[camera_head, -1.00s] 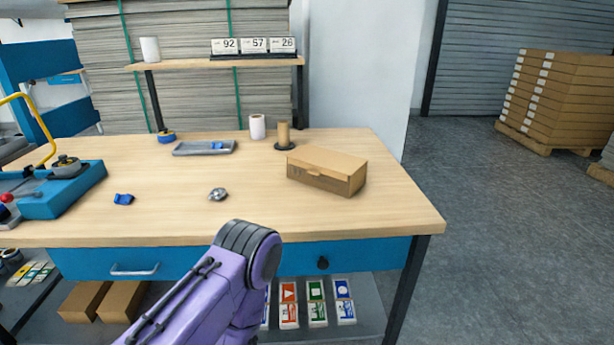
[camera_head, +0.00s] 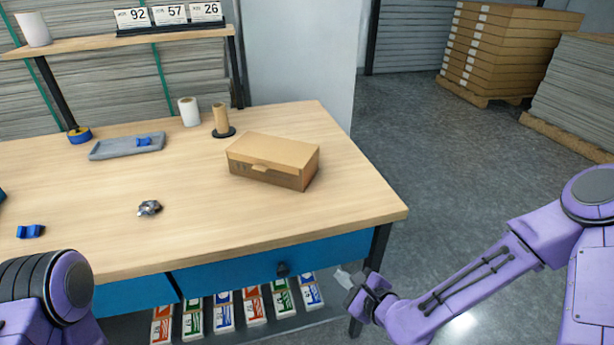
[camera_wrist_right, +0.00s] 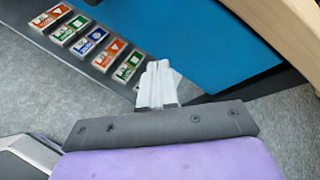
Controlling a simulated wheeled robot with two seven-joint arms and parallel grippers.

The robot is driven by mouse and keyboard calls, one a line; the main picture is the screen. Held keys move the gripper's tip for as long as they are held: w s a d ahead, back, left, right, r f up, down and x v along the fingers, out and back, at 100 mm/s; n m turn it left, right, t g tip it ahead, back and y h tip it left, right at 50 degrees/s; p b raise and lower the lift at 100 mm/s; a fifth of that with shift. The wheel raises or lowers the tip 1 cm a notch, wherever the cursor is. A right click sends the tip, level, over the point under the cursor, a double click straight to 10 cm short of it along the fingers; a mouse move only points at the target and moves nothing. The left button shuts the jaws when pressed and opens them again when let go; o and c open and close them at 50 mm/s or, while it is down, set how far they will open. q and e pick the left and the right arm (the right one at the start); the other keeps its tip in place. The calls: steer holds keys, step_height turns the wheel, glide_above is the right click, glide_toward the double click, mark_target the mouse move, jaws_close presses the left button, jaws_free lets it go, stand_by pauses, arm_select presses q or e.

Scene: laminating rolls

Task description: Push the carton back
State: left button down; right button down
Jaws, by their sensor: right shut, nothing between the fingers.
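The carton (camera_head: 272,161) is a closed brown cardboard box. It sits on the right part of the wooden tabletop in the head view, set in from the front edge, with a small tab on its front. My right gripper (camera_head: 343,277) is low at the right, beside the table's front right leg and below the tabletop. Its fingers are shut and empty, and they also show in the right wrist view (camera_wrist_right: 158,85). It is well apart from the carton. My left arm shows at the lower left of the head view, but its gripper is out of view.
Behind the carton stand a brown roll on a black base (camera_head: 221,121) and a white roll (camera_head: 189,111). A grey tray (camera_head: 127,147) lies farther left. A crumpled silvery piece (camera_head: 149,208) is left of the carton. The tabletop (camera_head: 300,222) before the carton is clear.

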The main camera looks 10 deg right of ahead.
steer(key=w+r+m+t+y, duration=0.1)
steer(key=w+r+m+t, duration=0.15)
steer(key=r, duration=0.45)
steer(key=w+r+m+t, duration=0.2)
steer(key=w+r+m, duration=0.15)
steer(key=r, duration=0.45)
steer(key=m+p, duration=0.1)
steer(key=p, duration=0.1)
glide_toward(304, 174)
steer(key=shift+t, duration=0.25)
steer(key=x, duration=0.6)
steer(key=shift+w+a+f, duration=0.15)
steer(key=shift+w+a, duration=0.05)
steer(key=shift+a, duration=0.05)
arm_select(q)
step_height(304, 174, up, 2)
steer(key=shift+a+r, duration=0.1)
steer(key=shift+s, duration=0.1)
arm_select(e)
steer(key=shift+w+d, duration=0.1)
